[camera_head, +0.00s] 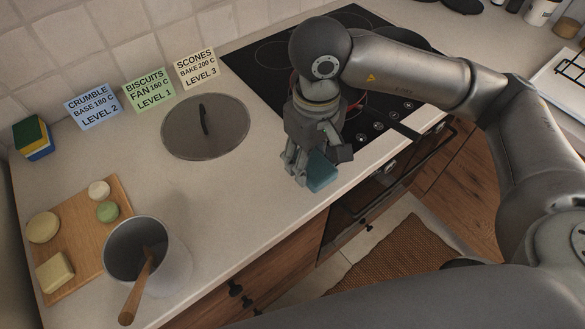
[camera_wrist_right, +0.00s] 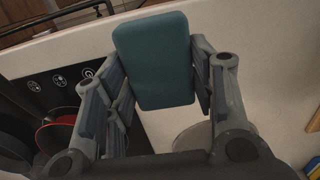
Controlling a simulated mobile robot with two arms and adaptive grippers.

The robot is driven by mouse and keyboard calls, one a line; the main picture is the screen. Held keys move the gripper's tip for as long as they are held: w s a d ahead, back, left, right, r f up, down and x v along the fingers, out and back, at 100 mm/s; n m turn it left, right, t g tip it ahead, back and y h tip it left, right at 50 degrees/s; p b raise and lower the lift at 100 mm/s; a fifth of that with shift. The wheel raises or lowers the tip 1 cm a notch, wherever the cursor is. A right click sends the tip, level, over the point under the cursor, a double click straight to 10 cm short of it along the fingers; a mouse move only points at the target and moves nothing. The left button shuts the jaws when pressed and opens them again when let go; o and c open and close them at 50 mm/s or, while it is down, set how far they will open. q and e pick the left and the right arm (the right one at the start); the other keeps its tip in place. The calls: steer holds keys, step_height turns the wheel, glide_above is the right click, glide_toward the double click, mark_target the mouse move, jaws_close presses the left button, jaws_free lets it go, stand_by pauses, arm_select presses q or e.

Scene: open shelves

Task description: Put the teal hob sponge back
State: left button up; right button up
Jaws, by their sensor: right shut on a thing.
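The teal hob sponge (camera_head: 322,172) is a small block between the fingers of my right gripper (camera_head: 316,160), over the counter's front edge beside the hob. In the right wrist view the teal sponge (camera_wrist_right: 154,58) is gripped between both fingers of the right gripper (camera_wrist_right: 160,75). The counter shows beyond it. I cannot tell whether the sponge touches the counter. A stack of blue, green and yellow sponges (camera_head: 33,138) stands at the back left by the wall. My left gripper is not in view.
A round lid (camera_head: 205,127) lies on the counter left of the hob (camera_head: 270,55). Three cards (camera_head: 145,88) lean along the tiled wall. A wooden board (camera_head: 75,240) and a pot (camera_head: 148,252) with a wooden spoon are at the left. The counter between pot and lid is clear.

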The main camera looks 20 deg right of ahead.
mark_target(293, 187)
steer(key=f, duration=0.1)
steer(key=w+a+f, duration=0.1)
steer(key=a+f, duration=0.1)
steer(key=shift+w+a+f+p, duration=0.2)
steer(key=shift+w+f+p, duration=0.1)
steer(key=shift+p, duration=0.1)
steer(key=f+p, duration=0.1)
steer(key=f, duration=0.2)
steer(key=shift+a+p, duration=0.2)
steer(key=shift+p, duration=0.2)
steer(key=shift+f, duration=0.25)
steer(key=shift+w+f, duration=0.1)
steer(key=shift+f+b, duration=0.2)
steer(key=shift+b, duration=0.15)
steer(key=o, duration=0.9)
steer(key=shift+r, duration=0.1)
